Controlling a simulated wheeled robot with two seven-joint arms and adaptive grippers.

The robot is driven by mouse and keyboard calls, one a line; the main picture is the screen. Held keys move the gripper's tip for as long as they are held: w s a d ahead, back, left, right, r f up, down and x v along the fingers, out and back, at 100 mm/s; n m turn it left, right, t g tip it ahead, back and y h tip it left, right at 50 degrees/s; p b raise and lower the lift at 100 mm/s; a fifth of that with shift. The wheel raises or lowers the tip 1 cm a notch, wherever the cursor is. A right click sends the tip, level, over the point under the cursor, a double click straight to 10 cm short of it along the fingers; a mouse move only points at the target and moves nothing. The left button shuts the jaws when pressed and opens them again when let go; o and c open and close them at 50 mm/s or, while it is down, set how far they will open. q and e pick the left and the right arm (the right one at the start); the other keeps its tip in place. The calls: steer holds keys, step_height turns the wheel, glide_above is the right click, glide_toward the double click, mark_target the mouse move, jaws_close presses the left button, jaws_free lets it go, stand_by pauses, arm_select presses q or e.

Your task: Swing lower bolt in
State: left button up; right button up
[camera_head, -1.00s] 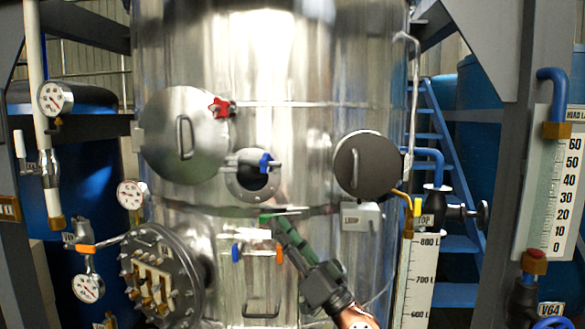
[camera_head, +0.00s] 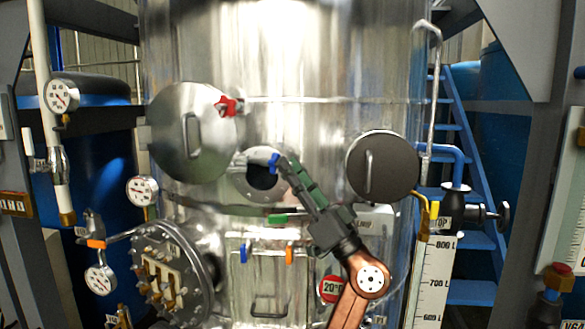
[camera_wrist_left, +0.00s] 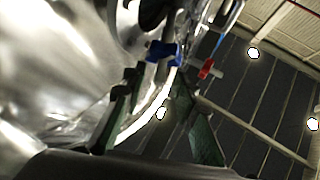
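My left gripper (camera_head: 287,168) reaches up and left, with its green-padded fingers close beside the blue knob (camera_head: 272,163) at the round dark port (camera_head: 262,178). In the left wrist view the fingers of the gripper (camera_wrist_left: 157,82) stand apart, with the blue knob (camera_wrist_left: 164,52) just past their tips. Whether they touch it I cannot tell. The red knob (camera_head: 227,105) sits at the edge of the round metal lid (camera_head: 190,135). Which bolt is the lower one is not marked. My right gripper is not in view.
A dark round cover (camera_head: 383,166) stands to the right of the gripper. A bolted flange (camera_head: 172,272) is at lower left. A panel with blue and orange knobs (camera_head: 266,285) lies below. Gauges and a level scale (camera_head: 432,280) flank the tank.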

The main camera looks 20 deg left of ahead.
arm_select(q)
steer(key=shift+w+f+t, duration=0.1)
steer(key=shift+w+t, duration=0.05)
steer(key=shift+t, duration=0.15)
steer(key=shift+c, duration=0.7)
jaws_close()
